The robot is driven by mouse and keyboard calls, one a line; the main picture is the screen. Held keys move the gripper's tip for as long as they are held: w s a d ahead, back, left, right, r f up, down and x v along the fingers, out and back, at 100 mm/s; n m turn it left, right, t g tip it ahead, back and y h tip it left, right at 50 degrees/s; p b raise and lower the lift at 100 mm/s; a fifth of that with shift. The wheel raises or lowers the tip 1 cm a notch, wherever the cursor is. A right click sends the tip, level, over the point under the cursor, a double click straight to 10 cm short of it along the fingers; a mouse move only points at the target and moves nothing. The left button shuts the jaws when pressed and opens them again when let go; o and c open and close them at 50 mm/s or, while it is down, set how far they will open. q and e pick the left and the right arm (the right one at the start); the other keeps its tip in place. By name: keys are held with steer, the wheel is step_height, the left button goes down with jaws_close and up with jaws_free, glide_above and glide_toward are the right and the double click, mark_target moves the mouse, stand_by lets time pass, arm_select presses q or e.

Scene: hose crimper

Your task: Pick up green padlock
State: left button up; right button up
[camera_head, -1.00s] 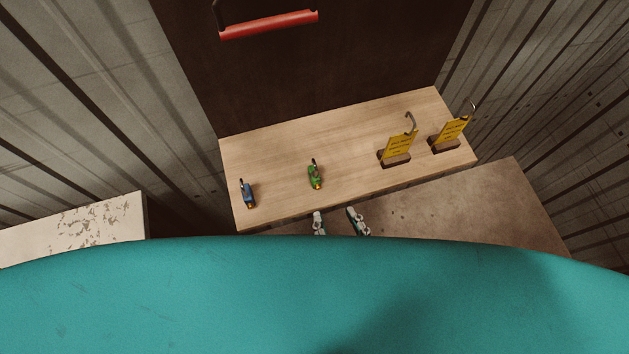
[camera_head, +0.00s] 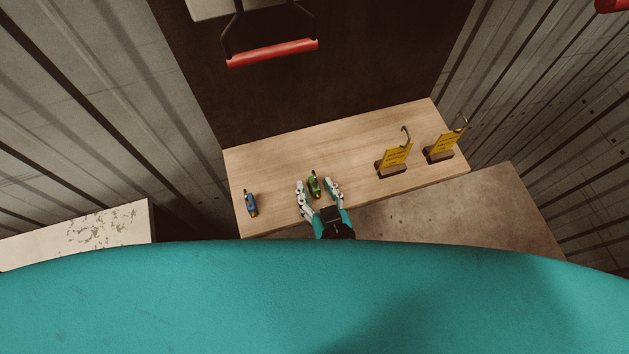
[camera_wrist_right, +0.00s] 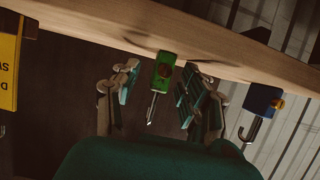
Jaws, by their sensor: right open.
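The green padlock (camera_head: 314,187) lies on the wooden shelf (camera_head: 285,150), near its front edge. My right gripper (camera_head: 318,186) is open, with one finger on each side of the padlock. In the right wrist view the green padlock (camera_wrist_right: 164,72) appears between the spread fingers (camera_wrist_right: 160,88), with its metal shackle pointing down in the picture. I see gaps between the padlock and both fingers there. My left gripper is in neither view.
A blue padlock (camera_head: 251,203) lies to the left on the shelf. Two yellow tags on dark stands, one here (camera_head: 395,158) and one further right (camera_head: 441,147), are on the right part. A red handle (camera_head: 272,53) hangs above. A brown surface (camera_head: 450,213) lies in front.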

mark_target(317, 194)
jaws_close()
steer(key=shift+r, duration=0.1)
stand_by(0.3)
step_height(317, 194, up, 10)
stand_by(0.4)
